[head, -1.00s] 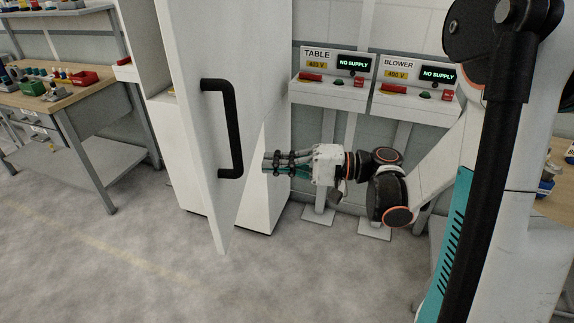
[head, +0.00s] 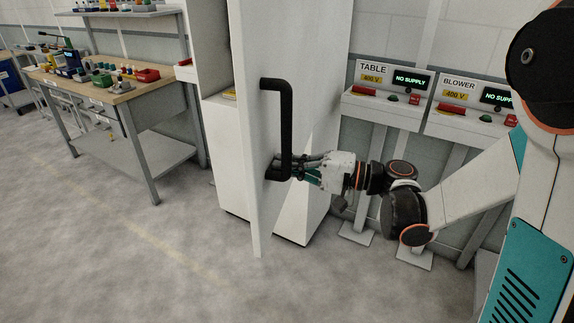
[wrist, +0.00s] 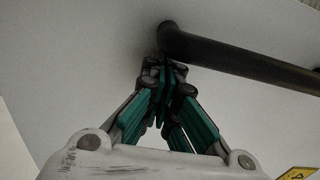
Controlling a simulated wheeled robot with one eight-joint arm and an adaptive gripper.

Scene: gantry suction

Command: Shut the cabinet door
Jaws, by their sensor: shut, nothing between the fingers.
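The white cabinet door (head: 262,60) stands open in the head view, with the white cabinet (head: 215,60) behind and beside it. A black bar handle (head: 287,125) is fixed upright on the door's face. My gripper (head: 278,168) is at the handle's lower end, its fingers shut with nothing between them. In the wrist view the closed fingertips (wrist: 165,68) are close to the door face (wrist: 80,50), beside the end of the handle (wrist: 235,57). I cannot tell whether they touch the door.
A workbench (head: 120,92) with small parts and a red bin (head: 147,75) stands at the left. Two control boxes labelled TABLE (head: 385,105) and BLOWER (head: 465,125) are on the right. The grey floor (head: 130,250) in front is clear.

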